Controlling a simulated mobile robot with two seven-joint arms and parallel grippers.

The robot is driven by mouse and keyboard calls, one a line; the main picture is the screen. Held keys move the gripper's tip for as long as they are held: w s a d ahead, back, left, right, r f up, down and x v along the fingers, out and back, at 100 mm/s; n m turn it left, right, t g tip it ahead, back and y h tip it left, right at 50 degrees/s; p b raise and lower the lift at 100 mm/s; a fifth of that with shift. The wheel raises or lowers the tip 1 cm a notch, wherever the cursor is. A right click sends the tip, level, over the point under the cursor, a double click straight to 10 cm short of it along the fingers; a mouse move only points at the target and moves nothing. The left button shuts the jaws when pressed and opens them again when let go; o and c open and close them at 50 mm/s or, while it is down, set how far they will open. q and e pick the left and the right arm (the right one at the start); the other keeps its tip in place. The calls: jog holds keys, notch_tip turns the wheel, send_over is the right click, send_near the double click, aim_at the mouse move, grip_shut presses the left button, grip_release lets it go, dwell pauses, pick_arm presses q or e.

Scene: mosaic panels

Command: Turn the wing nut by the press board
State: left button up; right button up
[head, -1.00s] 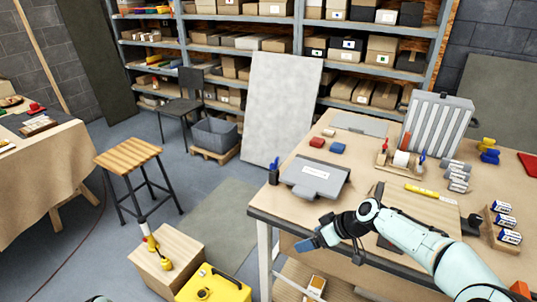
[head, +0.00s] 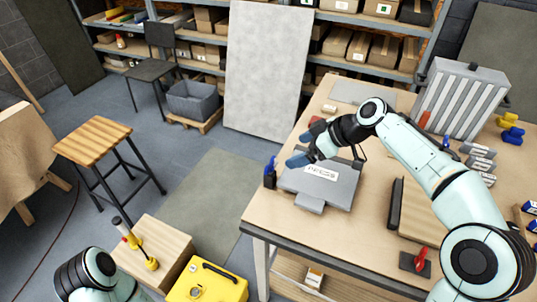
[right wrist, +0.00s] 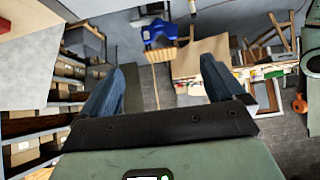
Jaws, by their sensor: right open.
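A red two-winged piece, which looks like the wing nut (head: 421,260), sits on a small dark plate near the table's front edge. Beside it lies a flat wooden board (head: 420,213) with a dark edge piece, apparently the press board; my right arm covers part of it. My right gripper (head: 303,150) is above the back left of a grey labelled case, away from the red piece. Its blue fingers stand apart and empty in the right wrist view (right wrist: 162,90). The red piece does not show there. Of my left arm only links show at bottom left.
The grey case (head: 320,185) and a dark pen holder (head: 269,177) are at the table's left edge. A ribbed grey panel (head: 460,98) stands at the back right. A stool (head: 93,142), wooden box (head: 155,252) and yellow case (head: 207,284) are on the floor.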

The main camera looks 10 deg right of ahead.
aim_at(270, 162)
jog(key=p+x, duration=0.1)
jog(key=x, duration=1.1)
jog(key=shift+w+a+f, duration=0.2)
jog(key=shift+a+f, duration=0.05)
jog(key=shift+a, duration=0.05)
pick_arm(q)
jog(key=shift+w+r, duration=1)
jog(key=shift+r, duration=0.05)
pick_arm(e)
jog(key=shift+c, duration=0.4)
jog(key=shift+s, duration=0.1)
jog(key=c, duration=1)
